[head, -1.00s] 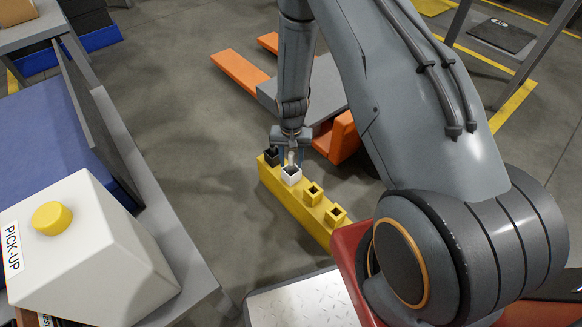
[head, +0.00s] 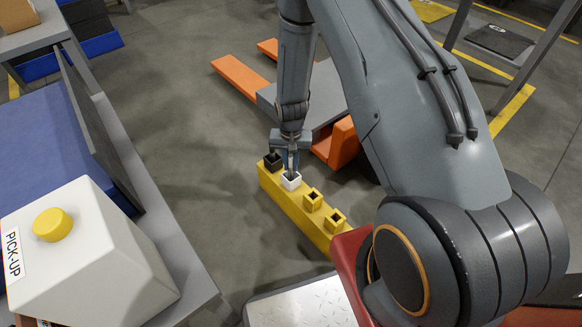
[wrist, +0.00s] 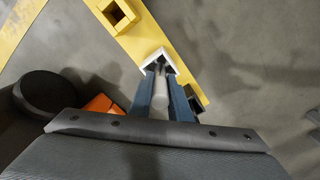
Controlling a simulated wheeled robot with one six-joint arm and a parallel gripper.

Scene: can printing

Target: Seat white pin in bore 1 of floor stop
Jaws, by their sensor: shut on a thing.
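The floor stop (head: 296,208) is a long yellow block on the floor with a row of square collars. Its far end has a black collar (head: 273,162), then a white collar (head: 291,181), then two yellow ones. My gripper (head: 291,168) points down over the white collar. In the wrist view its blue fingers (wrist: 161,75) are shut on the white pin (wrist: 160,96). The pin's far end meets the opening of the white collar (wrist: 157,54). How deep it sits is hidden. In the head view the fingers mostly hide the pin.
An orange pallet jack (head: 343,143) stands right behind the floor stop. A white pick-up box with a yellow button (head: 52,224) sits on the bench at left. Open grey floor lies between bench and stop.

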